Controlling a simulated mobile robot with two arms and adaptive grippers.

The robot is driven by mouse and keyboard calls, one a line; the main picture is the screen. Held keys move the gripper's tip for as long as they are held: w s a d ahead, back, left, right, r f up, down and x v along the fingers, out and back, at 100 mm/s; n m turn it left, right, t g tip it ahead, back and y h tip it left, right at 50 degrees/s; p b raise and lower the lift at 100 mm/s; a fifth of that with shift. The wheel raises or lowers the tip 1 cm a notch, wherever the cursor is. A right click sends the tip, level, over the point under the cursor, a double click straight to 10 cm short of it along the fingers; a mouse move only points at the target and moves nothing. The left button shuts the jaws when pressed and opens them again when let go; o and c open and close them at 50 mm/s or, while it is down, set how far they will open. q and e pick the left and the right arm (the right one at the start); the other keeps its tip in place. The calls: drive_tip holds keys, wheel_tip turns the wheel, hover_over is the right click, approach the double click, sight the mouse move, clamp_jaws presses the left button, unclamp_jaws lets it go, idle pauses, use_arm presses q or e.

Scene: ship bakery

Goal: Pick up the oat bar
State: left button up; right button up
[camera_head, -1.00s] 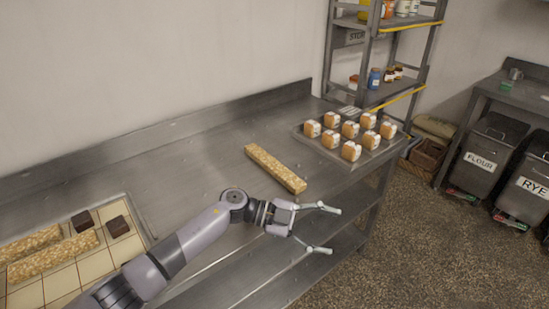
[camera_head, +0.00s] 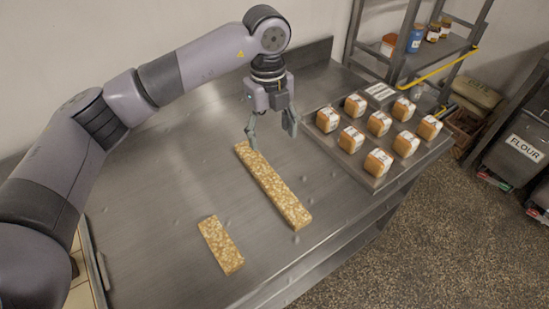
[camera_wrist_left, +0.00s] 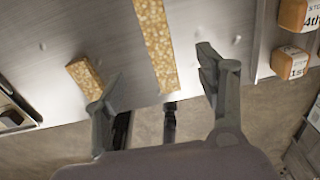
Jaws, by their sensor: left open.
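A long oat bar (camera_head: 275,188) lies flat on the steel table, running from upper left to lower right. A shorter oat bar (camera_head: 221,245) lies apart from it, nearer the front. My left gripper (camera_head: 271,138) points down, open and empty, above the far end of the long bar. In the left wrist view, the open fingers (camera_wrist_left: 158,78) have the long bar (camera_wrist_left: 154,40) showing between them, and the short bar (camera_wrist_left: 82,76) is beside the left fingertip. I cannot tell the exact height above the bar. My right gripper is out of view.
A tray (camera_head: 372,182) of several wrapped, labelled loaves stands right of the long bar. A shelf rack (camera_head: 392,60) with jars rises behind it. A tiled board (camera_head: 82,290) at the left is mostly hidden by my arm. The table around the two bars is clear.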

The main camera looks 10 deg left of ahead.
use_arm(q)
drive_tip(key=p, duration=0.2)
approach(269, 177)
drive_tip(key=f+p, duration=0.1)
drive_tip(key=f, duration=0.3)
drive_tip(key=shift+d+f+p, duration=0.2)
drive_tip(key=shift+f+p, duration=0.05)
drive_tip(key=shift+p, duration=0.1)
wheel_tip(269, 177, down, 5)
drive_tip(key=shift+s+r+p, duration=0.1)
drive_tip(key=shift+p, duration=1.1)
drive_tip(key=shift+f, duration=0.3)
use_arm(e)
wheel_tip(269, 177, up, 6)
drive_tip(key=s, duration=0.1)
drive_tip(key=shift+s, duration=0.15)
use_arm(q)
drive_tip(key=shift+c, duration=0.4)
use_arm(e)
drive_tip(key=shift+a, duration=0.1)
use_arm(q)
drive_tip(key=c, duration=1.3)
drive_tip(key=shift+r, duration=0.1)
drive_tip(key=shift+c, duration=0.5)
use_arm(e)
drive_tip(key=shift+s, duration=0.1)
